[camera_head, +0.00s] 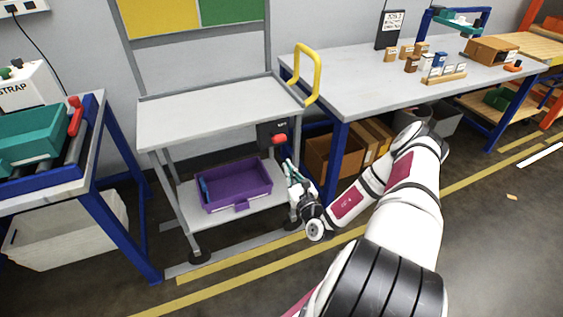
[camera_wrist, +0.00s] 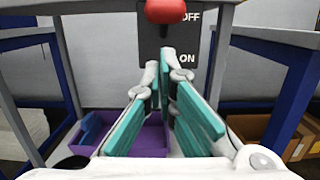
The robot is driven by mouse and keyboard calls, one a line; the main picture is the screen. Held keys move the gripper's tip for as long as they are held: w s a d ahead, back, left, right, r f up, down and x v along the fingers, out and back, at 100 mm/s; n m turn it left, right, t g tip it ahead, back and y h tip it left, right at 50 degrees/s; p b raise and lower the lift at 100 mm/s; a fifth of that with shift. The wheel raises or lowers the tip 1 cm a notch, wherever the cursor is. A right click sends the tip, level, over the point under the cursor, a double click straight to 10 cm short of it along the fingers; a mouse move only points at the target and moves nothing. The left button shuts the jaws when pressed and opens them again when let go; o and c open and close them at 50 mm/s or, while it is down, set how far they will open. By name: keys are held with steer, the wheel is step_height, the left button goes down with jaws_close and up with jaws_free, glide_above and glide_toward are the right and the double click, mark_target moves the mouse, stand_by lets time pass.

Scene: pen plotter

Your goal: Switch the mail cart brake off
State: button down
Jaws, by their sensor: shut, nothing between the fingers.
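The mail cart (camera_head: 215,107) is grey, with a flat top, a lower shelf and a yellow handle (camera_head: 318,72) at its right. A dark brake plate (camera_head: 265,133) hangs under the top at the right end. Its red knob (camera_head: 280,139) also shows at the top edge of the wrist view (camera_wrist: 165,10). There it appears beside the word OFF and above ON; part of it is cut off. My gripper (camera_head: 289,167) is just below the knob. In the wrist view its teal fingers (camera_wrist: 166,58) are shut and empty, with a visible gap below the knob.
A purple bin (camera_head: 235,186) sits on the cart's lower shelf. A blue-legged table (camera_head: 375,95) stands close at the right, with cardboard boxes (camera_head: 330,155) beneath. A blue-framed bench (camera_head: 85,170) is at the left. Yellow lines mark the floor in front.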

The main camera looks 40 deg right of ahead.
steer(key=s+a+r, duration=0.1)
steer(key=s+a, duration=0.1)
steer(key=s, duration=0.3)
steer(key=shift+s, duration=0.4)
steer(key=w+a+r+n+t+y, duration=0.25)
steer(key=a+r+n+y, duration=0.25)
steer(key=r+n+y, duration=0.3)
steer(key=s+a+r+n+g+y+p, duration=0.1)
steer(key=s+a+r+n+g+y, duration=0.1)
steer(key=a+r+n+g+y, duration=0.65)
steer(key=s+a+r+n+g+y+p, duration=0.1)
steer(key=s+a+r+n+g+y, duration=0.1)
steer(key=a+r+n+g+y, duration=0.6)
steer(key=s+a+r+n+g+h, duration=0.3)
steer(key=s+a+r+n+h, duration=0.15)
steer(key=s, duration=0.25)
steer(key=s+a+r+n+g+h, duration=0.3)
steer(key=s+a+n+g+h, duration=0.15)
steer(key=s+h, duration=0.2)
steer(key=s+d+r+n+t+h+p, duration=0.2)
steer(key=s+d+r+n+t+h, duration=0.3)
steer(key=s+r+h, duration=0.3)
steer(key=shift+s+d+r+n+t, duration=0.35)
steer(key=shift+s+t, duration=0.1)
steer(key=shift+t, duration=0.4)
